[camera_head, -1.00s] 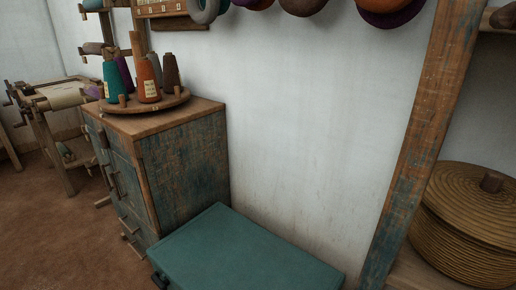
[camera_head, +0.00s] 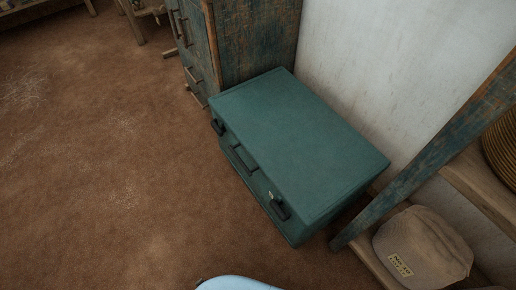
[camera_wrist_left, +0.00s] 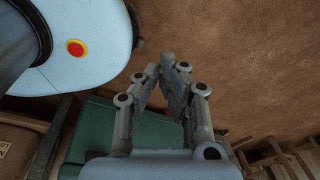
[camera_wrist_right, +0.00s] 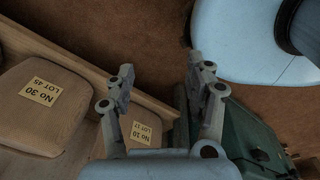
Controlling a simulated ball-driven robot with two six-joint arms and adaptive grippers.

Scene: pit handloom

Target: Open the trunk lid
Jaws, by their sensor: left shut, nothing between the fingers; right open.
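The green trunk (camera_head: 300,140) stands on the floor against the white wall in the head view, its lid closed flat. Its front, facing lower left, has a dark bar handle (camera_head: 243,160) between two dark fittings, one at the far end (camera_head: 217,127) and one nearer (camera_head: 279,207). Neither gripper shows in the head view. My left gripper (camera_wrist_left: 167,68) is shut and empty, with part of the trunk (camera_wrist_left: 110,125) behind it in the left wrist view. My right gripper (camera_wrist_right: 163,75) is open and empty; the trunk (camera_wrist_right: 252,140) shows at lower right of that view.
A worn wooden cabinet (camera_head: 255,40) adjoins the trunk's far end. A slanting blue-brown post (camera_head: 440,150) and a shelf with a labelled sack (camera_head: 422,248) stand to the right. Labelled sacks (camera_wrist_right: 40,115) fill the right wrist view's left side. Brown floor (camera_head: 110,160) is clear at left.

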